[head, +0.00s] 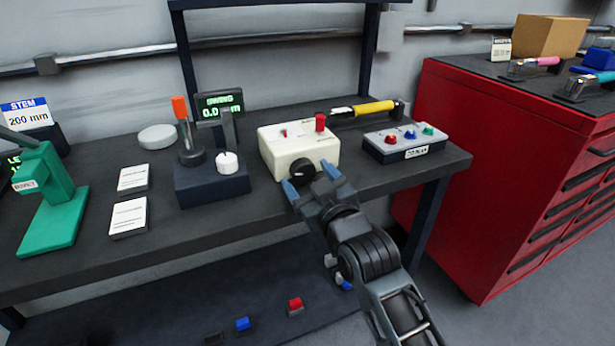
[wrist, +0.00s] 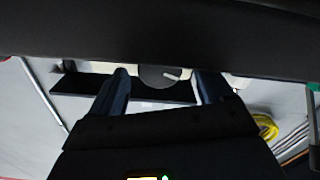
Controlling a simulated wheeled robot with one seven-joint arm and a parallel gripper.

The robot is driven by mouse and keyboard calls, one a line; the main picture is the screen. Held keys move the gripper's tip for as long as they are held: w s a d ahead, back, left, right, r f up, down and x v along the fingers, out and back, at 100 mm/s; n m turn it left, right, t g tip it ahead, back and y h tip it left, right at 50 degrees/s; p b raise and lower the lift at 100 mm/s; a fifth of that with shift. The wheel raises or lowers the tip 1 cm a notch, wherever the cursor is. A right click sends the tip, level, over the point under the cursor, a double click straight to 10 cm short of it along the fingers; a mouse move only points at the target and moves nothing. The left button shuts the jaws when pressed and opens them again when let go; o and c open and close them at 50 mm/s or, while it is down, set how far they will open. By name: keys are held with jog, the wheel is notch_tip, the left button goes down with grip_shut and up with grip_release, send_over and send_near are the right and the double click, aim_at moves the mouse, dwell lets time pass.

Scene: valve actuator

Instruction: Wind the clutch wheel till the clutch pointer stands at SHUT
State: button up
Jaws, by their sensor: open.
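A cream box (head: 298,148) stands on the bench with a dark round wheel (head: 302,169) on its front, which looks like the clutch wheel. My gripper (head: 310,180) is open in front of it, with its blue fingers spread toward the wheel. In the wrist view the wheel (wrist: 155,78) shows between the two fingertips, with a pale mark on its face. I cannot tell whether the fingers touch it. Small red parts show on the box top. The clutch pointer and the word SHUT are too small to make out.
Left of the box stands a dark base (head: 210,184) with an orange-tipped lever and a white knob. A grey button box (head: 398,144) and a yellow-handled tool (head: 374,108) lie to the right. A red drawer cabinet (head: 480,160) stands beyond the bench's right end.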

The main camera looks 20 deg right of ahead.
jog(key=shift+w, duration=0.4)
jog(key=shift+c, duration=0.4)
jog(key=c, duration=1)
jog(key=shift+o, duration=0.2)
jog(key=m, duration=0.3)
jog(key=shift+m, duration=2.2)
